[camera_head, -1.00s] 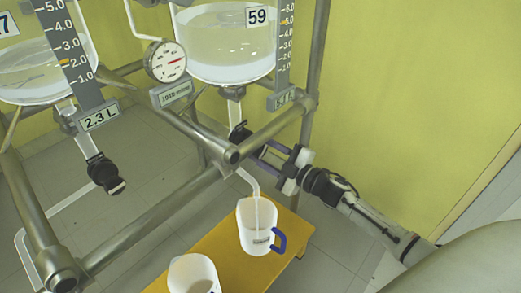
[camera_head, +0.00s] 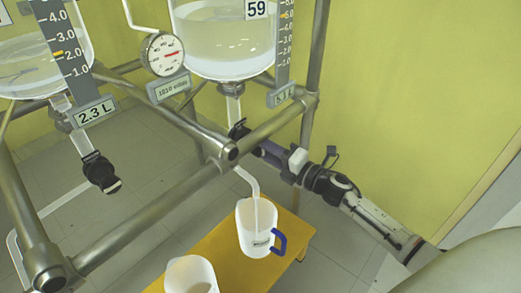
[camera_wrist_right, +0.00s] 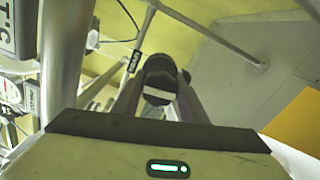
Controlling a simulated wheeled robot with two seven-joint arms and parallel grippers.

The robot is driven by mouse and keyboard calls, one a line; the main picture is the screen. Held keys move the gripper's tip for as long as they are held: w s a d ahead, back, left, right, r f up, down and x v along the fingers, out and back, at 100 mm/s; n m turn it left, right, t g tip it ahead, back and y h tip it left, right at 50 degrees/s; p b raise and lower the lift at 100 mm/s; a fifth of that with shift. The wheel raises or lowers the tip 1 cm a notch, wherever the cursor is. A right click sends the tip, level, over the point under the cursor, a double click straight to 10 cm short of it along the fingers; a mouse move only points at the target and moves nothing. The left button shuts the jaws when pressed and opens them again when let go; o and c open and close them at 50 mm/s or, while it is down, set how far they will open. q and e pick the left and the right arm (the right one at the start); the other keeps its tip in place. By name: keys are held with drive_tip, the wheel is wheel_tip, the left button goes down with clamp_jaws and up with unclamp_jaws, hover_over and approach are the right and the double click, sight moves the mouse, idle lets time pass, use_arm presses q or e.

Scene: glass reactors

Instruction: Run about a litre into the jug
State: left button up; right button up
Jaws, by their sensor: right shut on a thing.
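The glass reactor labelled 59 (camera_head: 222,40) holds clear liquid; its outlet has a black valve (camera_head: 238,129). My right gripper (camera_head: 262,149) reaches in from the right and is shut on the valve's black handle. In the right wrist view the handle (camera_wrist_right: 158,78) sits between the two fingers. A bent outlet tube (camera_head: 249,181) leads down into a white jug (camera_head: 256,228) with a blue handle. The jug stands upright under the tube. I cannot tell whether liquid is running or how full the jug is. My left gripper is not in view.
A second white jug (camera_head: 190,275) stands nearer on the yellow bench (camera_head: 215,245). Another reactor (camera_head: 30,70) with a 2.3 L plate and its own black valve (camera_head: 101,172) is at left. Steel frame bars (camera_head: 170,205) cross close to my gripper. A dial gauge (camera_head: 162,54) hangs between the reactors.

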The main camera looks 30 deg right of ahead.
drive_tip(key=shift+n+b, duration=0.5)
drive_tip(key=shift+n, duration=1.1)
drive_tip(key=shift+a, duration=0.1)
drive_tip(key=o, duration=1.1)
drive_tip(key=shift+c, duration=0.2)
drive_tip(key=shift+s, duration=0.1)
drive_tip(key=p+v, duration=0.1)
drive_tip(key=v, duration=0.9)
